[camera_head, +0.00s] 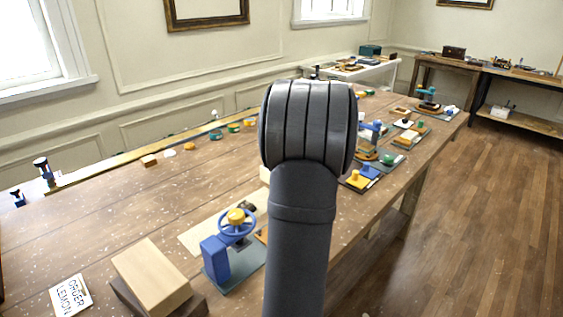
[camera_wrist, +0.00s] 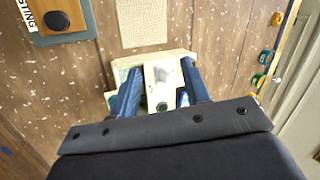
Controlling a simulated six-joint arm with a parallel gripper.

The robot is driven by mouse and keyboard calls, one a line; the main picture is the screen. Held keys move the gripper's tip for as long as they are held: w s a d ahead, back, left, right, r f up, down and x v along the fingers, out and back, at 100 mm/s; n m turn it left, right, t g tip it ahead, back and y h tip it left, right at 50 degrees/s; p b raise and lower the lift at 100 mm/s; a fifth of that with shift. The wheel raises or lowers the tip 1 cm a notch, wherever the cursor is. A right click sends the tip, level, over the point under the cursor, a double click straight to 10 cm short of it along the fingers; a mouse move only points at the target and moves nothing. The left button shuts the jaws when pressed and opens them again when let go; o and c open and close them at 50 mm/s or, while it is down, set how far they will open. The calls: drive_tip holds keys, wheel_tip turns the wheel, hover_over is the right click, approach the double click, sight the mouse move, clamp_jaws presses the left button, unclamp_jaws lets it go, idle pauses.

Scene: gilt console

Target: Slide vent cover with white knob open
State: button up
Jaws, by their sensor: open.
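In the wrist view, a cream vent cover (camera_wrist: 151,82) lies below my gripper, with a small pale knob (camera_wrist: 163,74) on it. My gripper (camera_wrist: 161,68) is open, its two blue fingers on either side of the cover and knob. I cannot tell whether the fingers touch them. A dark green round spot (camera_wrist: 162,106) shows nearer the gripper body, and teal shows at the left under the cream part. In the head view, my arm hides the gripper and most of this fixture.
A blue handwheel fixture (camera_head: 236,226) and a wooden block (camera_head: 152,277) stand on the table at the near left. Several fixtures, including a yellow and blue one (camera_head: 362,177), line the right edge. In the wrist view, a beige mat (camera_wrist: 142,22) lies beyond the cover.

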wheel_tip(320, 180, up, 9)
drive_tip(key=n+t+h, duration=0.2)
drive_tip(key=n+h, duration=0.3)
drive_tip(key=n, duration=0.1)
drive_tip(key=x, duration=1.7)
drive_tip(key=shift+w+a+r, duration=0.15)
drive_tip(key=shift+w+a, duration=0.15)
drive_tip(key=shift+a, duration=0.1)
clamp_jaws()
